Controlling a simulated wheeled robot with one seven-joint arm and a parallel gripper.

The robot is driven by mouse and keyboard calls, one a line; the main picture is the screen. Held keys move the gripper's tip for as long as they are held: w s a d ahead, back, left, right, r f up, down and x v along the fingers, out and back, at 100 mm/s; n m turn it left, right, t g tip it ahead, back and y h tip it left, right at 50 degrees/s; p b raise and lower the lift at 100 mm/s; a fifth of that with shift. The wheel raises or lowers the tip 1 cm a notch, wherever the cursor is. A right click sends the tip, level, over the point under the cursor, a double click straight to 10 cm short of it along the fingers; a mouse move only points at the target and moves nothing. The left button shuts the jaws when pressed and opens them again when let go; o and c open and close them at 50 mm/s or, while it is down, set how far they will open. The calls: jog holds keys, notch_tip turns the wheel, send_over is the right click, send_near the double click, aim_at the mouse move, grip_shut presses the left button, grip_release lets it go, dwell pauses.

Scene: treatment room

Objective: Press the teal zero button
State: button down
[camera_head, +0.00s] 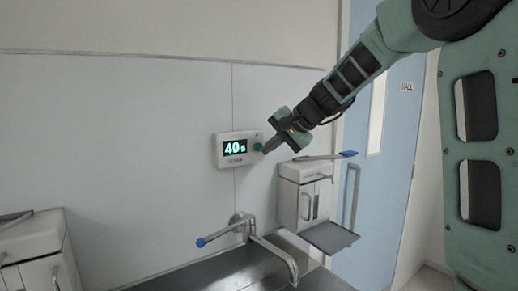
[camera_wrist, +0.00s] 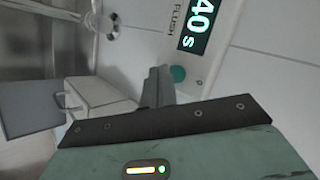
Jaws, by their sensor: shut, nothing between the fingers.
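The teal button (camera_head: 257,147) is on the right side of a white wall timer box (camera_head: 227,161). The timer's display (camera_head: 234,147) reads "40 s". In the wrist view the teal button (camera_wrist: 178,74) is just right of my fingertips, beside the display (camera_wrist: 198,27) and the word "FLUSH". My gripper (camera_head: 267,150) is shut and empty, its tips close to the button. In the wrist view the closed fingers (camera_wrist: 158,75) point at the panel next to the button. I cannot tell whether they touch it.
A white dispenser (camera_head: 305,200) with a blue-tipped lever (camera_head: 347,154) and a tray hangs right of the timer. A tap (camera_head: 265,245) with a blue-tipped handle is below, over a metal sink (camera_head: 230,280). Another dispenser (camera_head: 35,250) is at left. A blue door (camera_head: 385,150) stands at right.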

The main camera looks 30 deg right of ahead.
jog(key=shift+w, duration=0.1)
jog(key=shift+w, duration=0.3)
jog(key=shift+w, duration=0.45)
dwell(0.6)
jog(key=shift+s+b, duration=0.2)
jog(key=shift+b, duration=0.1)
jog(key=shift+s+b, duration=0.3)
jog(key=shift+s, duration=0.35)
jog(key=shift+s+d+b, duration=0.1)
jog(key=shift+s+b, duration=0.85)
jog(key=shift+s, duration=1.6)
